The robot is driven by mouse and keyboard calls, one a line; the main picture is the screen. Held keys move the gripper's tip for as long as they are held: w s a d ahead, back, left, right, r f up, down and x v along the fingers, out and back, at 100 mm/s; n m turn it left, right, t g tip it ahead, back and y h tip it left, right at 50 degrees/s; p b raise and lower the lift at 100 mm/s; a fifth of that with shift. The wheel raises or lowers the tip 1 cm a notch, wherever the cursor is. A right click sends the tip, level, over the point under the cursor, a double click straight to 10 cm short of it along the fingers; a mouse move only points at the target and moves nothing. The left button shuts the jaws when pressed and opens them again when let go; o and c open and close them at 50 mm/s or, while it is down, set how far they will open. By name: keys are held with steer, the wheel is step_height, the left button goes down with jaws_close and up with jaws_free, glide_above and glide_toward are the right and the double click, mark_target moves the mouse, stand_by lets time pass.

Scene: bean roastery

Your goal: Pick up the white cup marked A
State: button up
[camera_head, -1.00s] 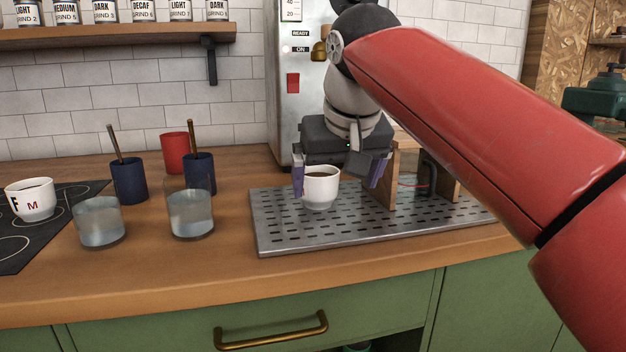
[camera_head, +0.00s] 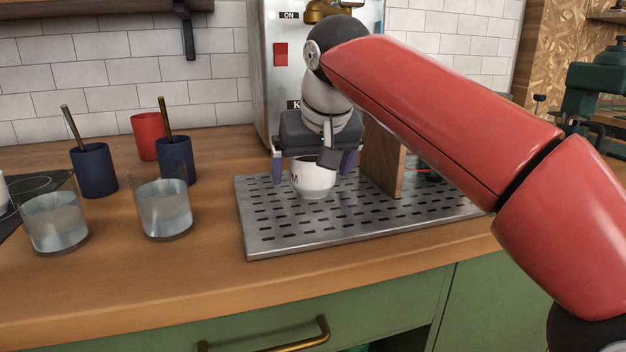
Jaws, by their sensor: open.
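A white cup (camera_head: 314,179) with dark contents stands on the metal drip grate at the centre of the head view. A red letter that looks like M shows at its left side; no A is visible on the part I see. My gripper (camera_head: 313,167) is open, with one purple-padded finger to the left of the cup and the other to its right. The left finger is close to the cup wall; contact cannot be told. Part of the cup's rim and right side is hidden behind my gripper. Another white cup (camera_head: 3,194) is cut off at the left edge, its marking out of view.
The slotted drip grate (camera_head: 262,235) lies before the steel machine (camera_head: 256,90). A wooden upright (camera_head: 388,165) stands close right of my gripper. Two glasses (camera_head: 54,222) (camera_head: 164,208), two blue cups (camera_head: 93,172) (camera_head: 176,160) with sticks and a red cup (camera_head: 148,136) stand left.

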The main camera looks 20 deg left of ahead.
steer(key=shift+w+a+f, duration=0.15)
steer(key=shift+w+f, duration=0.15)
steer(key=shift+f, duration=0.3)
steer(key=shift+c, duration=0.5)
steer(key=c, duration=1.2)
steer(key=shift+r, duration=0.1)
steer(key=shift+c, duration=0.6)
steer(key=shift+r, duration=0.1)
